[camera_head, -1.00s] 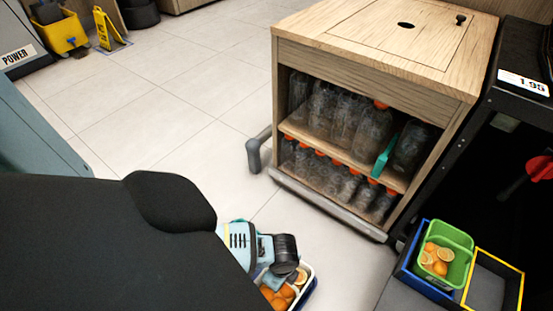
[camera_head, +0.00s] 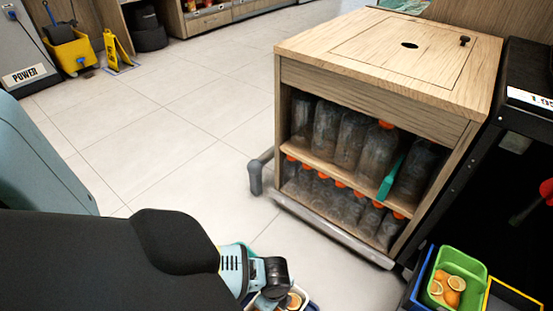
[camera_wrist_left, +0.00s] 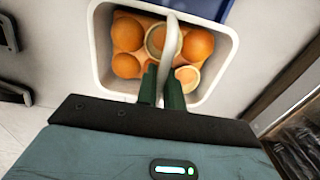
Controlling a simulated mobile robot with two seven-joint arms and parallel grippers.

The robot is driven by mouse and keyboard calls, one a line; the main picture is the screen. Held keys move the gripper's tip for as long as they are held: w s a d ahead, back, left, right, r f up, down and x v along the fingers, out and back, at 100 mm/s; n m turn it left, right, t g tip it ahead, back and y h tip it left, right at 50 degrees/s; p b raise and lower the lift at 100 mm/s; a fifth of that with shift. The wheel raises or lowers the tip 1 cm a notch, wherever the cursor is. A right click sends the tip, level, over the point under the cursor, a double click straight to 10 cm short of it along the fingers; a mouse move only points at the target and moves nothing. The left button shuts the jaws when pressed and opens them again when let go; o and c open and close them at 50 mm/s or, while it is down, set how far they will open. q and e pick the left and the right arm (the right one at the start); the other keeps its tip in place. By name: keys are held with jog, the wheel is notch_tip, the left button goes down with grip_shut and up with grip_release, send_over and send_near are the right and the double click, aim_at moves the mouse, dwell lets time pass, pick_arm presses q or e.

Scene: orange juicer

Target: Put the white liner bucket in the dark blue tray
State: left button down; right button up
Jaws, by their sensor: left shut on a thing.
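The white liner bucket (camera_wrist_left: 104,52) holds whole and cut oranges and has a pale arched handle (camera_wrist_left: 171,40). In the left wrist view my left gripper (camera_wrist_left: 161,86) is shut on this handle, its two dark green fingers on either side. In the head view my left wrist (camera_head: 275,277) hides most of the bucket; part of its white rim (camera_head: 302,291) shows at the bottom edge. A dark blue thing (camera_wrist_left: 200,8), perhaps the dark blue tray, shows beyond the bucket in the left wrist view, mostly cut off. I cannot tell whether they touch. My right gripper is out of view.
A green bin (camera_head: 461,262) with oranges stands in a blue tray (camera_head: 420,282) at lower right, beside a yellow-edged tray (camera_head: 515,292). A wooden cabinet (camera_head: 370,75) with bottles stands ahead, beside a black unit (camera_head: 515,150). Tiled floor (camera_head: 180,125) is open at left.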

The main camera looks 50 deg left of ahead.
pick_arm(q)
jog(key=shift+f, duration=0.15)
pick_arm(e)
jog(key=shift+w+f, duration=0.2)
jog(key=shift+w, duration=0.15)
pick_arm(q)
jog(key=shift+f, duration=0.1)
jog(key=c, duration=1.5)
grip_release()
jog(key=shift+f, duration=0.1)
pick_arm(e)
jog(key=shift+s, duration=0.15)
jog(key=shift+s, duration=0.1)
